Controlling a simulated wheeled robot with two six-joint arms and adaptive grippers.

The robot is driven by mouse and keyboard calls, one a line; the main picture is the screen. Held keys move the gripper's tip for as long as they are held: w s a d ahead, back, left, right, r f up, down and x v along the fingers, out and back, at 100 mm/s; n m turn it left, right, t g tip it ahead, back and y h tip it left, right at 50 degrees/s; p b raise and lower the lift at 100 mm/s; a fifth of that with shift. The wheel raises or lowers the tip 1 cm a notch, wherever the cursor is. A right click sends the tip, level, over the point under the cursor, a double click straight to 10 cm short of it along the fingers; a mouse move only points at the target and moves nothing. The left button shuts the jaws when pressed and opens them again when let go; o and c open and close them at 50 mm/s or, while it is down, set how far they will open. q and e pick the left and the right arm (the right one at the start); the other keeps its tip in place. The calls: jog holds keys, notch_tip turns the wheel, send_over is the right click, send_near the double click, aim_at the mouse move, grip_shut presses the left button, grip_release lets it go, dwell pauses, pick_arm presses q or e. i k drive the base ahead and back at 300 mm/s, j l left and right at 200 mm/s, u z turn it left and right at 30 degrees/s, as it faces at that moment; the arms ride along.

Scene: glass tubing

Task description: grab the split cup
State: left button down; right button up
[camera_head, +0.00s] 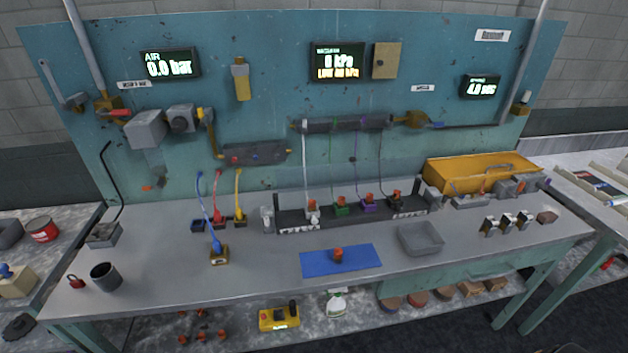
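Several small orange-red cups show on the bench. One cup (338,255) stands on the blue mat (312,266) at the front middle. Others sit in a row on the dark rack behind it: one on a white holder (312,206), one on a green holder (341,208), one on a purple holder (369,204) and one on a black holder (396,198). They are too small for me to tell whether any is split. Neither of my grippers is in view.
A grey tray (420,239) sits right of the mat. A blue-handled tool (217,246) on a yellow-marked base stands to its left. A dark cup-shaped container (105,277) is near the left front edge. A yellow bin (481,172) is at the back right. The bench front left of the mat is mostly clear.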

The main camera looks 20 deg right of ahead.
aim_at(396, 194)
jog(key=z, duration=1.35)
